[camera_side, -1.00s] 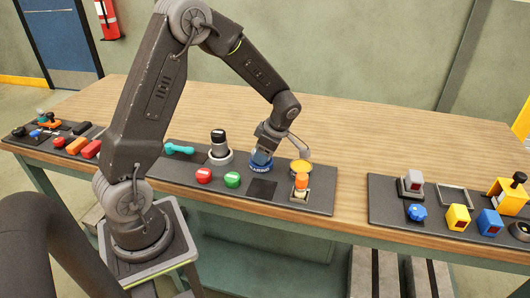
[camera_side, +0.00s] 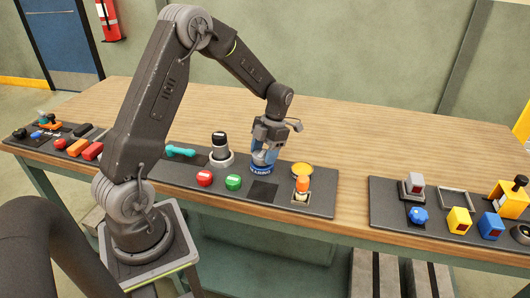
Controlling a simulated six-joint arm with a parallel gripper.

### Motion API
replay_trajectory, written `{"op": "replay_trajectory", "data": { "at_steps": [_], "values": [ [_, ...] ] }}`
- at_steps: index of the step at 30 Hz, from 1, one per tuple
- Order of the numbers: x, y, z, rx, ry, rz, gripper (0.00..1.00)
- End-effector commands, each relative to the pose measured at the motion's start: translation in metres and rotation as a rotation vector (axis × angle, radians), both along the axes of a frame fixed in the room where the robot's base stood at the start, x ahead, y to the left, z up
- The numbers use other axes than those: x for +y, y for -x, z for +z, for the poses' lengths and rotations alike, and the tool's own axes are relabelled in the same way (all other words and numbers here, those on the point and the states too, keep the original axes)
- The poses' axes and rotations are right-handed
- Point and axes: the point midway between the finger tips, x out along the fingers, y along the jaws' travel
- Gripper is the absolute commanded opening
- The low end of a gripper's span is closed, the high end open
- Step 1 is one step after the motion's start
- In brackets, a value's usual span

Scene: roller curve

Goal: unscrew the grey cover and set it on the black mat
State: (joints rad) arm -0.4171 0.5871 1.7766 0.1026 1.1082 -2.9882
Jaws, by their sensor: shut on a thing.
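My gripper (camera_side: 265,149) points down and is shut on the grey cover (camera_side: 264,158), which is small and partly hidden by the fingers. The cover is at the blue lettered base (camera_side: 261,170) on the middle panel. I cannot tell whether the cover still touches the base or sits just above it. The black mat (camera_side: 262,192) is a dark square on the same panel, just in front of the blue base, and it is empty.
A green button (camera_side: 233,182) and a red button (camera_side: 204,178) lie left of the mat. An orange-topped part (camera_side: 302,184) and a yellow disc (camera_side: 301,169) stand to its right. A black-topped knob (camera_side: 219,145) and a teal handle (camera_side: 180,151) are farther left.

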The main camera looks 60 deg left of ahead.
Motion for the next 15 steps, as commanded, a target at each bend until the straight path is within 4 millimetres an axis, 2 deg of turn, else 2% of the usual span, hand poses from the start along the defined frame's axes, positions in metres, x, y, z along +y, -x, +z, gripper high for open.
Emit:
{"op": "replay_trajectory", "data": {
  "at_steps": [1,8,9,15],
  "values": [
    [-0.0156,0.0135,-0.0062,0.063,0.040,0.029,0.00],
    [-0.0158,0.0133,-0.0062,0.063,0.040,0.039,0.00],
    [-0.0157,0.0132,-0.0061,0.062,0.039,0.037,0.58],
    [-0.0149,0.0115,-0.0051,0.054,0.037,0.036,0.78]
  ]
}}
